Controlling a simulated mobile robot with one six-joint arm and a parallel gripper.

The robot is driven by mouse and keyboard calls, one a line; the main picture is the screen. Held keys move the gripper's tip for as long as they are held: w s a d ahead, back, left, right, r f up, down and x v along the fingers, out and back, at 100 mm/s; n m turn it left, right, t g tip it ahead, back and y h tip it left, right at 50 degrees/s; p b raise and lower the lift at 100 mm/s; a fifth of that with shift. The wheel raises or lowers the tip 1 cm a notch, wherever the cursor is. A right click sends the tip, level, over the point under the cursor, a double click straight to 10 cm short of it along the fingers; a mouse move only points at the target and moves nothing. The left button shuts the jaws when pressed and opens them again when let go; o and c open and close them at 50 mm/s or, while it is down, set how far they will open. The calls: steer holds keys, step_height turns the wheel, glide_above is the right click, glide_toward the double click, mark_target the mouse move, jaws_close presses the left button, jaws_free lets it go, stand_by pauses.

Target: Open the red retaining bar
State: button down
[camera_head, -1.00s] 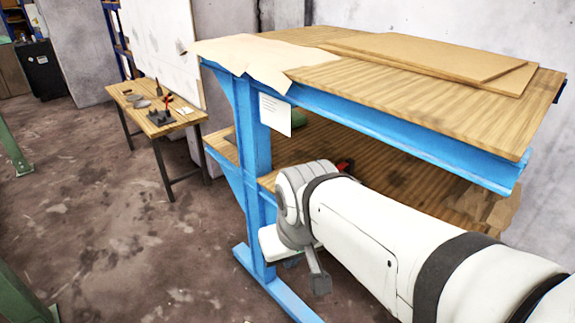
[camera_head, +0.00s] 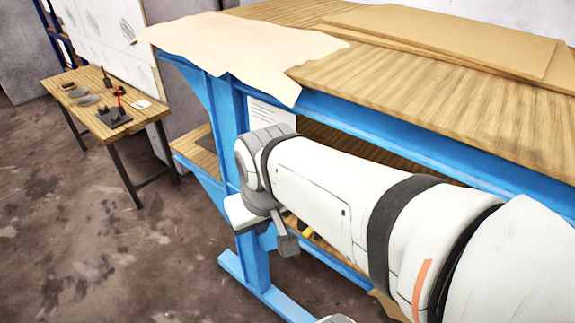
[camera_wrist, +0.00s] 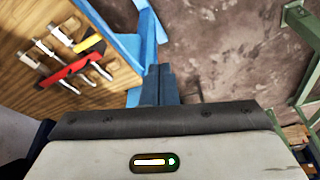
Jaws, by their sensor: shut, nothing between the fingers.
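A small red upright part (camera_head: 119,97) shows on a dark grey fixture (camera_head: 115,117) on the small wooden table at the left of the head view. It is too small to tell whether this is the retaining bar or how it stands. My gripper (camera_head: 287,245) is far from it, in front of the blue workbench, with its fingers partly hidden in the head view. In the wrist view my gripper (camera_wrist: 160,84) has its fingers together, empty and pointing toward the floor and a blue beam. The fixture does not show in the wrist view.
The blue workbench (camera_head: 420,130) stands close beside my arm. Its lower shelf (camera_wrist: 35,75) holds a red-and-black tool (camera_wrist: 70,70) and several light-handled tools. The small wooden table (camera_head: 88,118) carries other small items. Open floor (camera_head: 110,255) lies at the left.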

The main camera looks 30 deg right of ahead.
steer(key=shift+s, duration=0.15)
steer(key=w+d+f+m+y+b, duration=0.3)
steer(key=d+f+m+b, duration=0.2)
steer(key=f+m, duration=0.3)
steer(key=w+d+f+m+y+b, duration=0.35)
steer(key=d+f+m+b, duration=0.2)
steer(key=m, duration=0.35)
steer(key=d+f+m+t+b, duration=0.2)
steer(key=d+m+t, duration=0.1)
steer(key=d+m, duration=0.2)
steer(key=s+d+f+m+t+b, duration=0.1)
steer(key=d+f+m+t+b, duration=0.1)
steer(key=d, duration=0.7)
steer(key=d+f+m+t+h+b, duration=0.1)
steer(key=d+f+m+t+b, duration=0.1)
steer(key=d+m+t, duration=0.2)
steer(key=shift+s+d+f+m+t, duration=0.1)
steer(key=shift+d+f+m+t, duration=0.1)
steer(key=shift+d+m, duration=0.7)
steer(key=shift+s+d+f+m+t, duration=0.1)
steer(key=shift+d+m+t, duration=0.1)
steer(key=shift+d+m, duration=0.65)
steer(key=x, duration=0.9)
steer(key=shift+w+a+b, duration=0.1)
steer(key=shift+w+b, duration=0.2)
steer(key=shift+w, duration=0.1)
